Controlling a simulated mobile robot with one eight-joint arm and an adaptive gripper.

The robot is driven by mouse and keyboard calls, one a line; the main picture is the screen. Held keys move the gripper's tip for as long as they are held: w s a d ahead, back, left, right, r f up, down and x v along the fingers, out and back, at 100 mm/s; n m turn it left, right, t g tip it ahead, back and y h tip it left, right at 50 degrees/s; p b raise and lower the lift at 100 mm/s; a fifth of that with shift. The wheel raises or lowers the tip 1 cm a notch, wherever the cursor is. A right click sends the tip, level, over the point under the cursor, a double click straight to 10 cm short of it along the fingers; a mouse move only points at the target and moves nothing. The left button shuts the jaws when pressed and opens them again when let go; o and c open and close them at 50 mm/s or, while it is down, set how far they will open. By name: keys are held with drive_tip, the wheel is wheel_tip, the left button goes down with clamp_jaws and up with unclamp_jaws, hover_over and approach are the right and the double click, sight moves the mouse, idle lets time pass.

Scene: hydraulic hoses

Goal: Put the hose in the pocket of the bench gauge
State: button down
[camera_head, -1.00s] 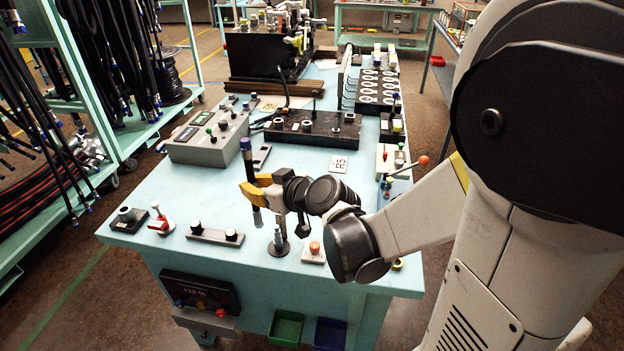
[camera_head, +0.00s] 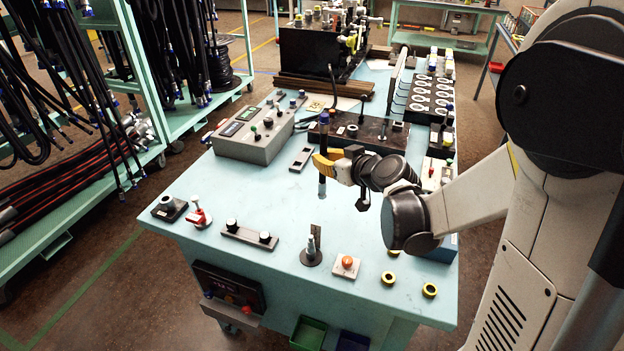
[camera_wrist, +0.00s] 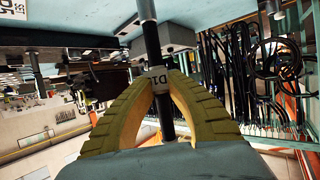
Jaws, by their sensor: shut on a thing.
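My gripper (camera_head: 322,160) has yellow fingers shut on a short black hose (camera_head: 324,144). The hose is close to upright, with a blue cap at its top and a metal fitting at its lower end. It stands over the middle of the bench; I cannot tell whether its lower end touches the top. I cannot tell for sure which fixture is the bench gauge; a flat grey block with a dark recess (camera_head: 301,159) lies just left of the hose.
A grey control box (camera_head: 250,140) and a long black block (camera_head: 365,132) stand behind the hose. An upright pin on a round base (camera_head: 311,252), an orange button box (camera_head: 345,266) and a two-knob bar (camera_head: 249,236) are at the front. The left-centre bench top is clear.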

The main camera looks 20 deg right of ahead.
drive_tip(key=w+a+f+b, duration=0.2)
drive_tip(key=w+f, duration=0.1)
drive_tip(key=f, duration=0.3)
drive_tip(key=shift+w+f+b, duration=0.2)
drive_tip(key=shift+b, duration=0.1)
drive_tip(key=shift+f, duration=0.25)
drive_tip(key=c, duration=1.5)
unclamp_jaws()
drive_tip(key=shift+r, duration=0.1)
drive_tip(key=shift+c, duration=0.2)
drive_tip(key=shift+r, duration=0.1)
